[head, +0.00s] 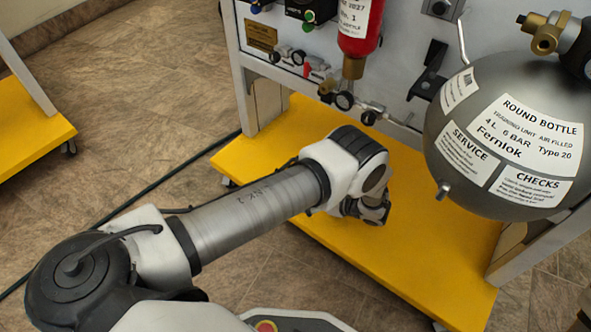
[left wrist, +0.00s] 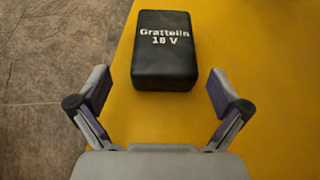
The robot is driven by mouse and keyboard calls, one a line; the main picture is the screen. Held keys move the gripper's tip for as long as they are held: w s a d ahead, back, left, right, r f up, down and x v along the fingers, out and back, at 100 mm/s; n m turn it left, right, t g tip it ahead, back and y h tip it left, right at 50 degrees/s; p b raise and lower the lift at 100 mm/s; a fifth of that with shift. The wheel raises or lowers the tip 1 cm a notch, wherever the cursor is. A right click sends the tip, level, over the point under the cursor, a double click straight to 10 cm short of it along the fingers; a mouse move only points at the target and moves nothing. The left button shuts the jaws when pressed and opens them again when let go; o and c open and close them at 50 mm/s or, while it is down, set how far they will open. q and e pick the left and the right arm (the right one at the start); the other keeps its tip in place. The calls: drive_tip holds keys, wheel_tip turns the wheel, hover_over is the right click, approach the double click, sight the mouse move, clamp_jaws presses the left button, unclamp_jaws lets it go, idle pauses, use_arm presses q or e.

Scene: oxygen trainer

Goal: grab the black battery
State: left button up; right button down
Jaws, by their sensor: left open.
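The black battery (left wrist: 164,68) is a dark block with white lettering "Grattelin 18 V". It lies on the yellow base plate (left wrist: 275,80), near its left edge in the left wrist view. My left gripper (left wrist: 163,92) is open and empty, with its two fingers spread wider than the battery. The battery is ahead of the fingers and centred between them, with no visible contact. In the head view my left arm reaches over the yellow base plate (head: 290,205); its fingers and the battery are hidden there. My right gripper is not in view.
A grey round bottle (head: 450,130) with white labels hangs at the right. A red cylinder (head: 360,25) with brass fittings is mounted on the white panel (head: 400,60) behind. A dark hose (head: 165,178) crosses the tiled floor. Another yellow base (head: 30,125) stands at the left.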

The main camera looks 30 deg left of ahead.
use_arm(q)
drive_tip(key=b+x, duration=0.2)
drive_tip(key=x, duration=0.3)
drive_tip(key=shift+w+a+b, duration=0.2)
drive_tip(key=shift+a+b, duration=0.05)
drive_tip(key=shift+b, duration=0.05)
drive_tip(key=shift+a+r, duration=0.1)
drive_tip(key=shift+r, duration=0.1)
drive_tip(key=c, duration=1.4)
drive_tip(key=shift+o, duration=0.2)
